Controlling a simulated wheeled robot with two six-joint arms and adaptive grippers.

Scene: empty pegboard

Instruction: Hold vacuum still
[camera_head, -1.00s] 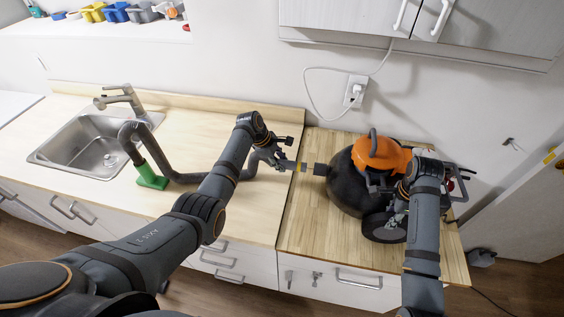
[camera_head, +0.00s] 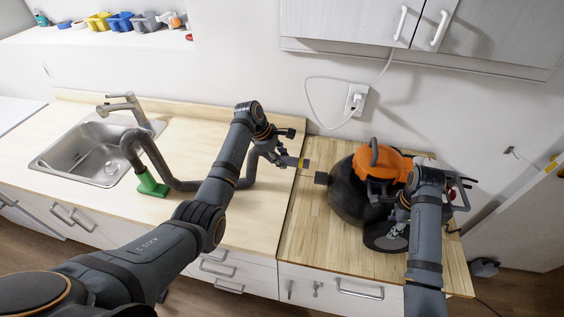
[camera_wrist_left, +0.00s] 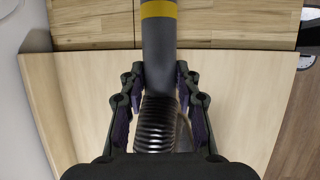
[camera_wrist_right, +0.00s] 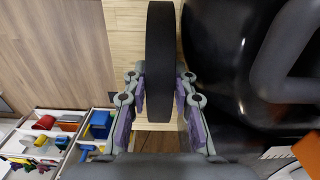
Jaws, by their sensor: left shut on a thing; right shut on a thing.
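The vacuum (camera_head: 350,200), with a round black body and orange top, stands on the right-hand wooden counter. My right gripper (camera_head: 402,206) is shut on its black wheel, which fills the middle of the right wrist view (camera_wrist_right: 160,45). The vacuum body is beside the jaws there. My left gripper (camera_head: 277,154) is shut on the grey hose end (camera_wrist_left: 158,42), which has a yellow band. Its tip points at the vacuum's dark port (camera_head: 321,178), with a visible gap between them. The ribbed hose (camera_head: 185,185) runs left to a green nozzle (camera_head: 152,184) by the sink.
The sink (camera_head: 90,155) and faucet (camera_head: 125,103) are at the left. A wall outlet (camera_head: 356,99) with a plugged white cord is behind the vacuum. Cabinets (camera_head: 425,30) hang above. The right wrist view shows open drawers with coloured items (camera_wrist_right: 100,122).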

